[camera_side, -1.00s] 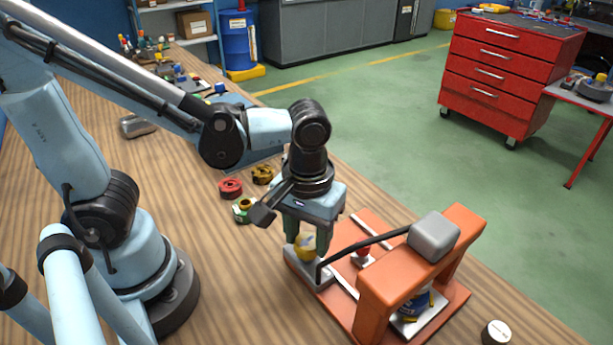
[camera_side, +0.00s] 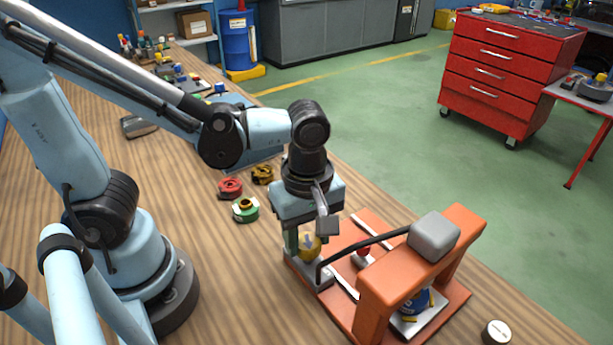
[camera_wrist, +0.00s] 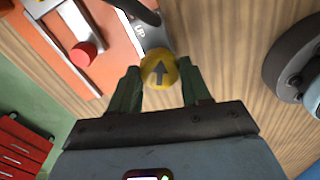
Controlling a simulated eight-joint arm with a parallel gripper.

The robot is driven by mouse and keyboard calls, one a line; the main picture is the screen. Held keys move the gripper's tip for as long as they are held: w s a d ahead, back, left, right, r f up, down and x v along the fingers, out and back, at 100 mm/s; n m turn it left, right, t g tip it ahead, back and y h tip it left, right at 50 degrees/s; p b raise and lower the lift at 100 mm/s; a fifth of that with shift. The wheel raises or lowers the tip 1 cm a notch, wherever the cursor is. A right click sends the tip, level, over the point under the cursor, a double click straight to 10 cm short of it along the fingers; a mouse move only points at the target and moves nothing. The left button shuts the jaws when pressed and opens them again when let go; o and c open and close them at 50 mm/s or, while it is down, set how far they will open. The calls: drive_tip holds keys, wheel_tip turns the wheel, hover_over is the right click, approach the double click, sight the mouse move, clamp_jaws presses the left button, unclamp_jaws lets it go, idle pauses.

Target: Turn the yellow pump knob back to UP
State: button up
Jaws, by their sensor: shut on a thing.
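The yellow pump knob (camera_side: 310,246) sits on a grey block at the left corner of the orange lift base (camera_side: 372,229). My gripper (camera_side: 305,247) points down over it, with its green fingers on either side. In the wrist view the knob (camera_wrist: 158,72) lies between the two fingertips of my gripper (camera_wrist: 160,84), which is shut on it. A dark arrow on the knob points up the picture, towards the label UP (camera_wrist: 140,31) on the grey plate. A red button (camera_wrist: 83,55) is on the orange base beside the plate.
The orange frame (camera_side: 418,275) with a grey block on top and a black hose stands right of my gripper. A blue item (camera_side: 418,302) is under it. Red, brown and green round parts lie behind my gripper. A white round piece (camera_side: 496,333) lies at front right.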

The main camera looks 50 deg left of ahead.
sight(307, 239)
drive_tip(key=n, duration=0.5)
idle(0.8)
drive_tip(key=o, duration=1.1)
drive_tip(key=shift+c, duration=0.2)
wheel_tip(307, 239, up, 12)
